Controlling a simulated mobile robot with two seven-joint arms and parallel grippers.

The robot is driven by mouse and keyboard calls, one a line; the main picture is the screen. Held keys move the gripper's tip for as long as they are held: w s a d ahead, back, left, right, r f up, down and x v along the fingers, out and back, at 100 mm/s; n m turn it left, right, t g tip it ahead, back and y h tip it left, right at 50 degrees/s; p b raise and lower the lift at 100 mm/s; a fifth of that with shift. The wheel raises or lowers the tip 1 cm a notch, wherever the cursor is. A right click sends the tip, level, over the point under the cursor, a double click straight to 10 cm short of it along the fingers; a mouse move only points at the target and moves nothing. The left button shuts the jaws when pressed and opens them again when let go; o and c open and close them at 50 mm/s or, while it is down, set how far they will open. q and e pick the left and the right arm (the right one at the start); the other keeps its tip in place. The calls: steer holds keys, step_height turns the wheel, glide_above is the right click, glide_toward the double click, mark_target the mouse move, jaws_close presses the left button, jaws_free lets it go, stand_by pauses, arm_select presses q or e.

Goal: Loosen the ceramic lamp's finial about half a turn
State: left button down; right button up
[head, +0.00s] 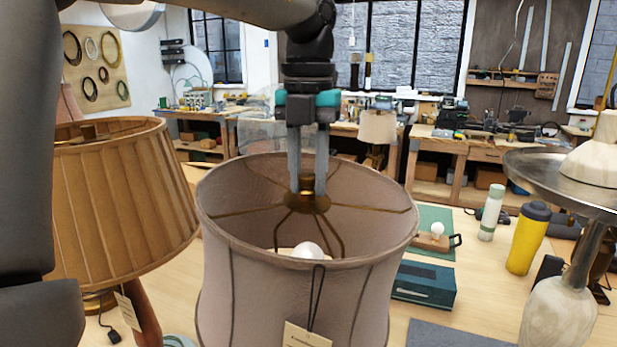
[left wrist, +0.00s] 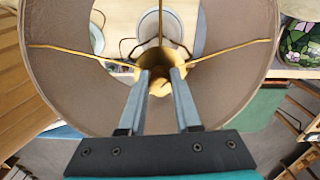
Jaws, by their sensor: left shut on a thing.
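The lamp's grey-mauve fabric shade (head: 300,285) stands in front of me in the head view, with brass spokes meeting at a central hub. A white bulb (head: 308,251) shows inside the shade, and a tag hangs from its front rim. My left gripper (head: 307,188) reaches straight down into the shade's open top. Its fingers are shut on the small brass finial at the hub. In the left wrist view the fingertips (left wrist: 161,80) close around the brass finial (left wrist: 160,88) at the centre of the spokes. The lamp's body is hidden by the shade. My right gripper is not in view.
A pleated tan lampshade (head: 120,200) stands close on the left. On the right are a yellow bottle (head: 528,238), a pale green-white bottle (head: 492,212), a teal box (head: 424,284) and a metal-topped lamp (head: 560,180). Workbenches line the back.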

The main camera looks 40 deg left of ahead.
mark_target(306, 175)
arm_select(q)
steer(key=n, duration=0.4)
steer(key=shift+n, duration=0.3)
steer(key=n, duration=0.4)
steer(key=shift+r, duration=0.1)
steer(key=shift+a+n, duration=0.1)
steer(key=shift+n, duration=0.3)
steer(key=c, duration=0.6)
jaws_free()
step_height(306, 175, up, 15)
steer(key=p, duration=0.3)
steer(key=shift+s, duration=0.1)
